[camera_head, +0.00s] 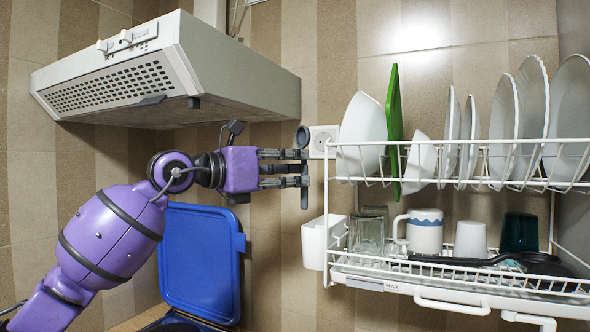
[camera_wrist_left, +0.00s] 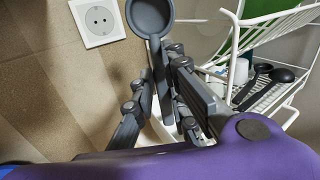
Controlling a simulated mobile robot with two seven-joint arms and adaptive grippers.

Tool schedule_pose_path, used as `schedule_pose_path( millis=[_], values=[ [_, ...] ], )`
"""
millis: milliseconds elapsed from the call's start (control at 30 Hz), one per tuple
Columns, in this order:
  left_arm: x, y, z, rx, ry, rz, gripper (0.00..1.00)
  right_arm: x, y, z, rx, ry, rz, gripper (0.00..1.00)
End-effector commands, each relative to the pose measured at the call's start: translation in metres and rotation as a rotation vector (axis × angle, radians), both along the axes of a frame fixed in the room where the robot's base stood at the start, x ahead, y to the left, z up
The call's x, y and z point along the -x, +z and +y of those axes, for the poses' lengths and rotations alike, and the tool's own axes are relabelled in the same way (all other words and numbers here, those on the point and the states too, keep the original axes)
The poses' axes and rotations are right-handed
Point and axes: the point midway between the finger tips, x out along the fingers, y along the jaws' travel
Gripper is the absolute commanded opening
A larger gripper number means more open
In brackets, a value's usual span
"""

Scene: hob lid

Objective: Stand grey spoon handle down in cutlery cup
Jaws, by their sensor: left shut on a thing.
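The grey spoon (camera_head: 302,136) is upright in my left gripper (camera_head: 303,168), bowl up and handle pointing down below the fingers. In the wrist view its round bowl (camera_wrist_left: 150,17) shows beyond the fingers, and the left gripper (camera_wrist_left: 160,85) is shut on the handle. The white cutlery cup (camera_head: 315,242) hangs at the left end of the dish rack. The spoon's handle end is above the cup, apart from it, a little left of the cup's middle in the head view. In the wrist view the fingers mostly hide the cup. My right gripper is not in view.
The white dish rack (camera_head: 440,279) holds plates, a green board (camera_head: 394,130), glasses and mugs, right of the gripper. A range hood (camera_head: 165,75) is above left. A raised blue lid (camera_head: 198,262) stands below the arm. A wall socket (camera_head: 322,141) is behind the spoon.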

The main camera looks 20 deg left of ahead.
Motion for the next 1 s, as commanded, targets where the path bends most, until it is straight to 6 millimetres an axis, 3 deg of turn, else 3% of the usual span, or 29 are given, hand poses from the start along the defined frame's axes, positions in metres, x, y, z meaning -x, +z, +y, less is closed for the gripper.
schedule_pose_path(
  millis=[167,633,1000],
  values=[
    [-0.001,0.001,0.0,0.005,0.0,-0.004,0.0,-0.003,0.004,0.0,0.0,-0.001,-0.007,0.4],
    [-0.031,-0.003,-0.011,0.006,-0.001,-0.004,0.0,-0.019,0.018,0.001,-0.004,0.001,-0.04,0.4],
    [-0.055,-0.008,-0.02,0.007,-0.001,-0.004,0.0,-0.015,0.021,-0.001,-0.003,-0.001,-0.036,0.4]
  ],
)
